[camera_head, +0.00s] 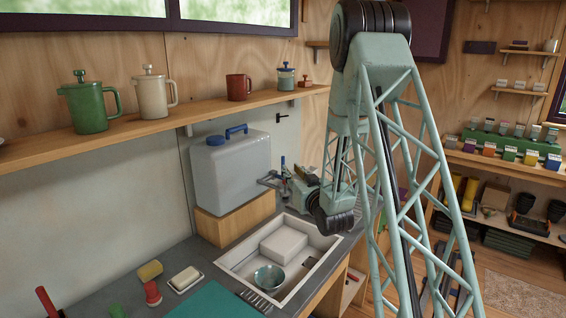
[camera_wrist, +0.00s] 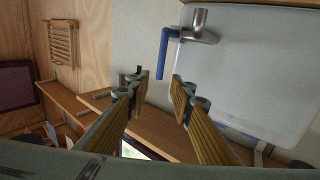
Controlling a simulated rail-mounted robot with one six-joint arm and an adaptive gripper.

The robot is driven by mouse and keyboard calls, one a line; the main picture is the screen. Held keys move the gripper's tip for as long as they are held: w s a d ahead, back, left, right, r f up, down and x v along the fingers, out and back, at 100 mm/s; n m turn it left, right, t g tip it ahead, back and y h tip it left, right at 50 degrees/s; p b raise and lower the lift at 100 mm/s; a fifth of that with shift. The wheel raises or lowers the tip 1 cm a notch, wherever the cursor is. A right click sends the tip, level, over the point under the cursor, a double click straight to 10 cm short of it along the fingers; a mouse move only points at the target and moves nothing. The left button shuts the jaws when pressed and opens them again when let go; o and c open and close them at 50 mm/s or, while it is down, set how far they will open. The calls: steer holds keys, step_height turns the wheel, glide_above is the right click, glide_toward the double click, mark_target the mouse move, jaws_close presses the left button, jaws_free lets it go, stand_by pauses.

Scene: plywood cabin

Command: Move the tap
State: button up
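The tap shows in the wrist view as a metal body (camera_wrist: 199,26) with a blue lever (camera_wrist: 163,52), on the face of a whitish water container (camera_wrist: 245,70). In the head view the container (camera_head: 232,170) has a blue cap and handle and stands on a wooden block; the small grey tap (camera_head: 268,180) sticks out from its right side. My gripper (camera_wrist: 159,82) is open and empty. Its two yellow-padded fingers point towards the tap, and the lever's lower end shows just beyond the gap between the fingertips. I see no contact. In the head view my arm partly hides the gripper.
A sink (camera_head: 300,289) with a bowl (camera_head: 269,278) and a white block lies below, in front of the container. A shelf (camera_head: 140,128) with pots and a red mug runs above it. Soap (camera_head: 184,279) and small items lie on the counter to the left.

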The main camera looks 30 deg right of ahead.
mark_target(283, 161)
steer(key=w, duration=0.3)
steer(key=w+d, duration=0.1)
steer(key=w, duration=0.6)
steer(key=shift+w+d, duration=0.15)
steer(key=shift+w, duration=0.1)
steer(key=shift+c, duration=0.4)
jaws_close()
